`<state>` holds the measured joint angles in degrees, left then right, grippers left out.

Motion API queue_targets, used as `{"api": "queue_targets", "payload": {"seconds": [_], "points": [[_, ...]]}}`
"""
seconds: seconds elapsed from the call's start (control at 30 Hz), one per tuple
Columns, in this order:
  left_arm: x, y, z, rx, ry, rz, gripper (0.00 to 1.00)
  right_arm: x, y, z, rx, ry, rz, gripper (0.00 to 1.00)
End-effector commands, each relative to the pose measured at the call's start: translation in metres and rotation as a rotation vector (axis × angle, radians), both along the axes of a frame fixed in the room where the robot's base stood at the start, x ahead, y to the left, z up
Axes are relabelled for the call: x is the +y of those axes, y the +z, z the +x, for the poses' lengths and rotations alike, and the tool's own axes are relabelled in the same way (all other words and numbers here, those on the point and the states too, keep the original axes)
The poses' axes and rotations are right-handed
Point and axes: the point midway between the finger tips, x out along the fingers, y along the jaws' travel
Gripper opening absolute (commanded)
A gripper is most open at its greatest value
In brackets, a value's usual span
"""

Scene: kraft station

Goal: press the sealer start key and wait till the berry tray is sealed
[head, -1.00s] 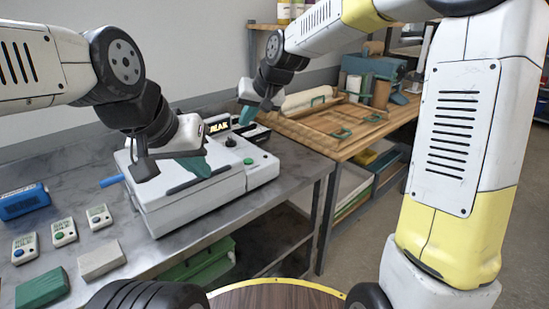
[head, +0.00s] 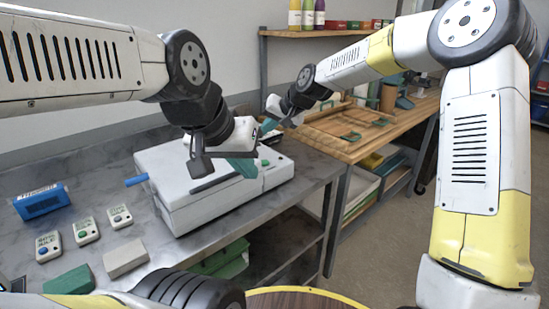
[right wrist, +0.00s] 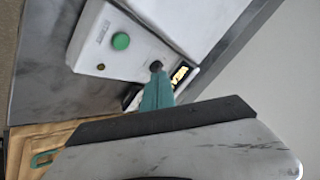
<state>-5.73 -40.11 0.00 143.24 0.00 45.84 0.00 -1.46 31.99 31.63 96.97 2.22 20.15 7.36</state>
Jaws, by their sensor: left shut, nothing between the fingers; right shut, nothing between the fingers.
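The white sealer (head: 180,205) stands on the steel bench with its lid down. Its round green key (head: 265,162) is on the right-hand front part; the right wrist view shows a green key (right wrist: 121,41) plainly. My left gripper (head: 242,168), teal-fingered, is shut and empty over the sealer, hiding part of its top. No berry tray is in view.
Blue box (head: 41,202), small keyed blocks (head: 86,230), a pale block (head: 126,258) and a green block (head: 70,282) lie on the bench (head: 155,225) left of the sealer. A wooden table (head: 375,140) with a tray stands beyond it.

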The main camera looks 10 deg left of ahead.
Motion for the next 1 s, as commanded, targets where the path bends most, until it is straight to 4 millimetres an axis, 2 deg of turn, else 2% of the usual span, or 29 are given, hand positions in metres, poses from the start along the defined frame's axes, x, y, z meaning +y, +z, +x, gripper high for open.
{"api": "queue_targets", "payload": {"seconds": [0.4, 0.6, 1.0], "points": [[0.0, 0.0, 0.0, 0.0, 0.0, 0.0, 0.0, 0.0, -0.056, -0.001, 0.004, 0.0, 0.0, 0.0], [0.0, 0.0, 0.0, 0.0, 0.0, 0.0, 0.0, 0.0, -0.076, 0.0, 0.002, 0.0, 0.0, 0.0], [0.0, 0.0, 0.0, 0.0, 0.0, 0.0, 0.0, 0.0, -0.083, 0.0, 0.0, -0.001, -0.001, 0.0]]}}
